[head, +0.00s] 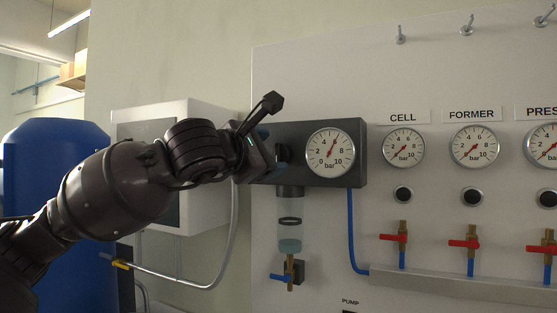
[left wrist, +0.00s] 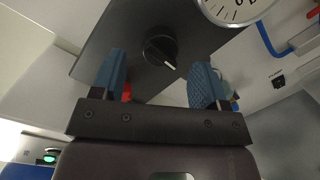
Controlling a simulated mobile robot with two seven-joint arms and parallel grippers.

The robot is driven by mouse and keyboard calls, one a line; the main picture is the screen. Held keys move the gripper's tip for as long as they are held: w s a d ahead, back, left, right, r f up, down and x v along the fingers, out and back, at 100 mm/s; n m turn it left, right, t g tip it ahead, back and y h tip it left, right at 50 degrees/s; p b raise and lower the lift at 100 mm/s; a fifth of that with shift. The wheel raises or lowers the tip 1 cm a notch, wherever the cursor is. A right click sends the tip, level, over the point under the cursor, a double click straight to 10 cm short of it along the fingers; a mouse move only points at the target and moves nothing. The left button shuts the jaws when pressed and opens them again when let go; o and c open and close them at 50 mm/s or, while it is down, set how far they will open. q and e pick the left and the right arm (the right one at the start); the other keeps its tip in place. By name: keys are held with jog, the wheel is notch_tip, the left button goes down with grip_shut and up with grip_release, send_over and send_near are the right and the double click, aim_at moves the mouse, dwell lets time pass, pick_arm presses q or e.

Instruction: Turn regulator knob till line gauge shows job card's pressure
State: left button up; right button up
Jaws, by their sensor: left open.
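The line gauge (head: 330,153) is a white dial in a dark grey regulator block (head: 350,179). Its red needle points up and slightly right, around 6 bar. The black regulator knob (head: 283,153) is on the block's left part, partly hidden by my left gripper (head: 266,158). In the left wrist view the round knob (left wrist: 160,47), with a white mark, appears between the two blue fingers. My left gripper (left wrist: 157,78) is open and empty, its fingers short of or around the knob; contact cannot be told. No job card is visible. My right gripper is not in view.
Gauges labelled CELL (head: 403,147) and FORMER (head: 475,146), with red-handled valves below, stand to the right. A clear filter bowl (head: 290,222) hangs under the block above a blue-handled valve (head: 283,277). A white cabinet (head: 200,112) and blue tank (head: 50,150) are left.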

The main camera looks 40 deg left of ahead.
aim_at(280, 154)
pick_arm(q)
jog(key=shift+w+a+b, duration=0.15)
jog(key=shift+w+b, duration=0.15)
jog(key=shift+w, duration=1)
jog(key=c, duration=0.9)
